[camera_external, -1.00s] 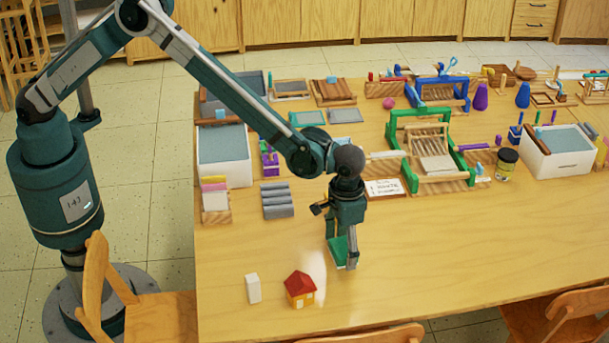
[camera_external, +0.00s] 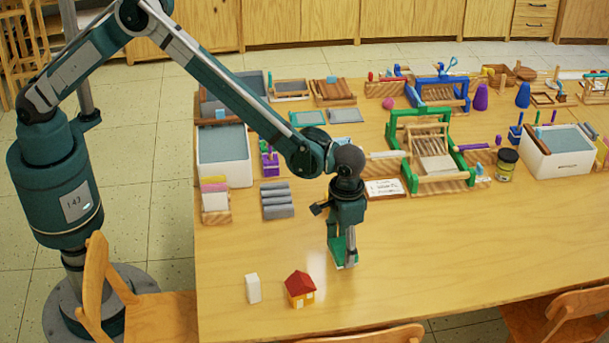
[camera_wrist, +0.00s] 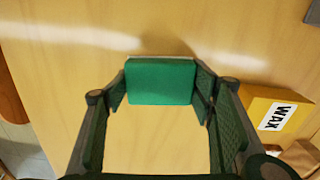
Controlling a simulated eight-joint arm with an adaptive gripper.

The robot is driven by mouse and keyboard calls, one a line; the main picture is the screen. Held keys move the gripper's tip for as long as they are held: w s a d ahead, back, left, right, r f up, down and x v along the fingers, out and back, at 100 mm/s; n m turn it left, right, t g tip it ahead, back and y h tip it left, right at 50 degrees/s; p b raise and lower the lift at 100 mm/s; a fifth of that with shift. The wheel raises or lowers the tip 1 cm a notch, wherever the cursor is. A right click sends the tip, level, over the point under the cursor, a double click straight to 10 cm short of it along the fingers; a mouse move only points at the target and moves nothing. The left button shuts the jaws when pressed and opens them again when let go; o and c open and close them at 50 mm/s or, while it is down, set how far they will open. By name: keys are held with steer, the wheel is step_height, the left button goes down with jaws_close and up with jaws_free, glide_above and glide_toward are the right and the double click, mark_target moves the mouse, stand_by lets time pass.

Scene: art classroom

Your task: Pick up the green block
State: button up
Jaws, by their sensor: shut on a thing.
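The green block (camera_wrist: 160,81) shows in the wrist view between the two fingertips, which press on its left and right sides. My gripper (camera_wrist: 160,85) is shut on it. In the external view my gripper (camera_external: 343,258) points down over the front part of the table, with the block (camera_external: 337,250) partly hidden between its fingers. I cannot tell whether the block touches the table.
A toy house with a red roof (camera_external: 300,290) and a white block (camera_external: 253,289) stand front-left of my gripper. A yellow box marked WAX (camera_wrist: 277,113) shows in the wrist view. A green-framed loom (camera_external: 410,160) stands behind. The table (camera_external: 470,255) to the right is clear.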

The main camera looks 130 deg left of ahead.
mark_target(343, 247)
steer(key=shift+r, duration=0.15)
step_height(343, 247, up, 10)
steer(key=shift+f+p, duration=0.15)
steer(key=shift+p, duration=0.5)
